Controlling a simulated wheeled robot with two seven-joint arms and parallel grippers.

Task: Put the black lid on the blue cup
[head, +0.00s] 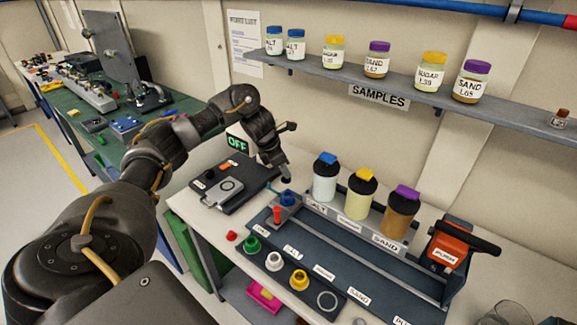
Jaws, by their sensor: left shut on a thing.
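The blue cup (288,198) stands at the back left end of the dark rack, beside a small red-topped part. My left gripper (281,168) points down just above and behind the cup, to the right of the flat dark device. It is shut on a small dark thing (286,179) at its fingertips, which looks like the black lid. The thing is small and partly hidden by the fingers. It appears apart from the cup, but the exact gap cannot be told. My right gripper is not in view.
The dark rack (350,262) holds green (251,244), white (274,261) and yellow (299,279) round pieces in front. Three jars with blue, yellow and purple tops stand behind it. An orange push unit (447,250) is at right. A shelf (400,84) of sample jars hangs above.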

